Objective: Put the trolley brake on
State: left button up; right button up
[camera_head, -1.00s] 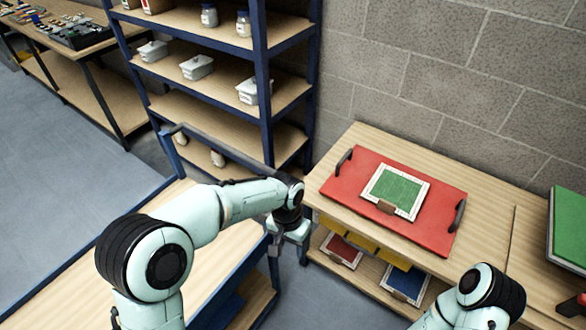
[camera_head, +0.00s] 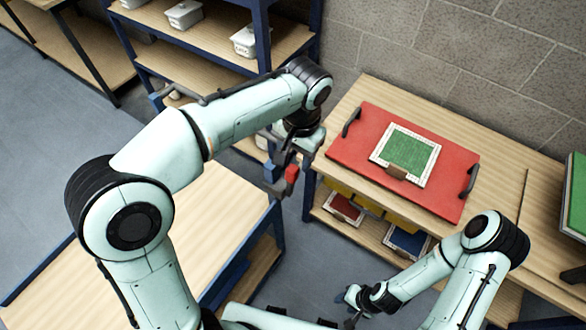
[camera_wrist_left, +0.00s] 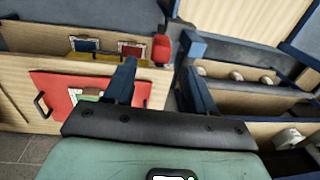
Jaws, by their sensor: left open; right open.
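The trolley (camera_head: 190,225), with a pale wooden top and dark blue frame, stands at the lower left in the head view. Its top also shows in the left wrist view (camera_wrist_left: 235,15). A small red knob, seemingly the brake handle (camera_head: 291,173), is at its far right corner; it also shows in the left wrist view (camera_wrist_left: 161,47). My left gripper (camera_head: 281,173) is open beside the knob. In the wrist view the knob appears between the fingers, beyond their tips; contact cannot be told. My right gripper (camera_head: 352,300) is open and empty, low before the workbench.
A workbench (camera_head: 350,95) holds a red tray (camera_head: 350,150) with a green mosaic panel (camera_head: 408,150); more panels lie on its lower shelf. Blue-framed shelves (camera_head: 220,65) with white tubs stand behind the trolley. A gap of floor separates trolley and workbench.

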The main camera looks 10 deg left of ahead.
aim_at(293, 168)
pick_arm(q)
jog(key=f, duration=0.7)
jog(key=shift+w+a+f+b, duration=0.2)
jog(key=shift+a+b, duration=0.15)
grip_shut()
